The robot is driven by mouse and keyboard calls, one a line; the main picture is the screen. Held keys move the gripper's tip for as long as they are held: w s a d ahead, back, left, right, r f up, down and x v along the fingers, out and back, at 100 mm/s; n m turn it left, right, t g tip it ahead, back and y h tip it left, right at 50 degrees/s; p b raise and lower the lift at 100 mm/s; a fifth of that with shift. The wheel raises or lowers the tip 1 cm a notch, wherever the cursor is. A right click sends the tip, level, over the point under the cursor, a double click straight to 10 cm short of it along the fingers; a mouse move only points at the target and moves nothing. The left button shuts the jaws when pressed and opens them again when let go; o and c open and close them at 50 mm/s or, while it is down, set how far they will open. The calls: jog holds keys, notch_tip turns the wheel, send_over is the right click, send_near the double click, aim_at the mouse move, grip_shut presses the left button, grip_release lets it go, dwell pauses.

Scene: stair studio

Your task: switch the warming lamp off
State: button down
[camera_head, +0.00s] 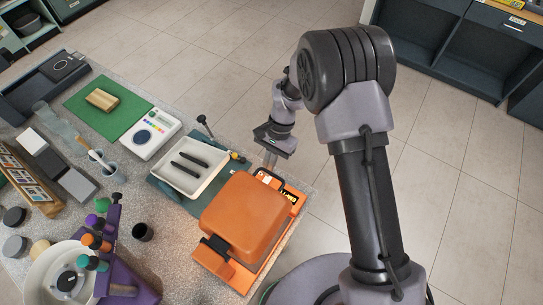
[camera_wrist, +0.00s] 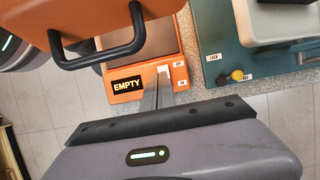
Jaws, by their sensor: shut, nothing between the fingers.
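An orange unit (camera_head: 243,218) with a domed lid and a black handle stands at the bench's front right. I cannot tell from its shape whether it is the warming lamp. In the wrist view its front panel (camera_wrist: 124,98) has a display reading "EMPTY" (camera_wrist: 127,86) and, to its right, a small white switch (camera_wrist: 164,71) beside two small labels, too small to read surely. My gripper (camera_wrist: 158,92) is shut and empty, with its fingers at the panel just below the switch. I cannot tell whether they touch it. In the head view my gripper (camera_head: 270,158) is beyond the unit's front edge.
A teal unit with a "LOCK" label and yellow knob (camera_wrist: 237,75) stands right of the orange unit. A white tray (camera_head: 172,176) holds two dark bars. A white scale (camera_head: 150,134), green mat (camera_head: 82,101) and purple stand (camera_head: 127,235) crowd the bench. The tiled floor beyond is clear.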

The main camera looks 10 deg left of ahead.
aim_at(267, 182)
jog(key=b+x, duration=0.1)
jog(key=x, duration=0.4)
jog(key=shift+f, duration=0.1)
jog(key=shift+s+f+b, duration=0.25)
jog(key=shift+f+b, duration=0.1)
jog(key=shift+f, duration=0.05)
jog(key=shift+r, duration=0.15)
jog(key=shift+w, duration=0.1)
jog(key=shift+w+d+r, duration=0.15)
jog(key=shift+w+d, duration=0.1)
jog(key=shift+w, duration=0.4)
